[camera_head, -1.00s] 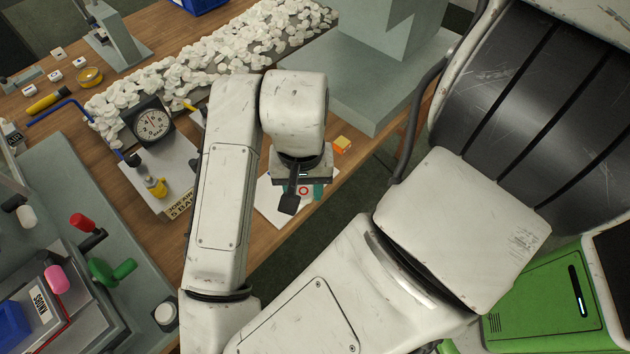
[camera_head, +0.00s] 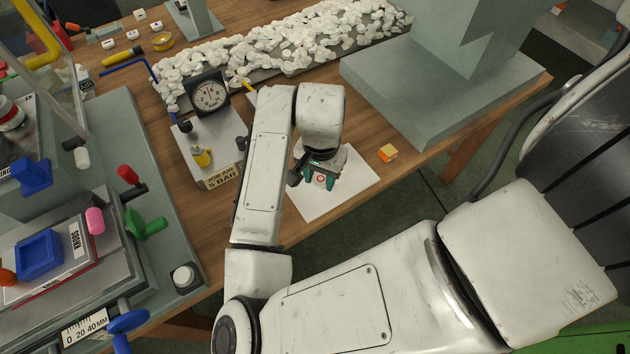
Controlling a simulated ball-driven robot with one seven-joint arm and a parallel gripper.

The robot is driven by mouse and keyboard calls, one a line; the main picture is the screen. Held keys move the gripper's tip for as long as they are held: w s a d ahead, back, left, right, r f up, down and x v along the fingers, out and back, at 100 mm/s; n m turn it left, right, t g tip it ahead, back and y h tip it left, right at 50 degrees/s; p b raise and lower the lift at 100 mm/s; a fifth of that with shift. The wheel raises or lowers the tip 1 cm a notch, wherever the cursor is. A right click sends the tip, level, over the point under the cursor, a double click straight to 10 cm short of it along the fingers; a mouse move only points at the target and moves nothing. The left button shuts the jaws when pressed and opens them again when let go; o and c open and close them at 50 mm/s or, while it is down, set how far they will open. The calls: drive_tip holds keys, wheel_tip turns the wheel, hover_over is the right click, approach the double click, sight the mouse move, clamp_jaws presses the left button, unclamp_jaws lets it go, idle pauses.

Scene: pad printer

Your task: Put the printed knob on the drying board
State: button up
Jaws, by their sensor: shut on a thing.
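My gripper (camera_head: 321,177) points down over a white sheet near the table's front edge. Its teal fingers are shut on a small pale piece with a red ring mark, which looks like the printed knob (camera_head: 321,178). The fingers hide most of it, and I cannot tell its height above the sheet. No board is clearly marked as the drying board. The white sheet (camera_head: 350,190) lies flat under the gripper. A long grey board (camera_head: 375,40) at the back is heaped with white pieces.
A dial gauge (camera_head: 209,95) on a plate stands left of my arm. The pad printer (camera_head: 75,240), with coloured handles, fills the left side.

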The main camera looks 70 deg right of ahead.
sight(314, 193)
drive_tip(key=shift+w+d+f, duration=0.25)
drive_tip(key=shift+w+f, duration=0.4)
drive_tip(key=shift+f, duration=0.2)
drive_tip(key=shift+w+f, duration=0.15)
drive_tip(key=shift+f, duration=1.5)
drive_tip(key=shift+f, duration=0.2)
drive_tip(key=o, duration=1.1)
drive_tip(key=shift+r, duration=0.1)
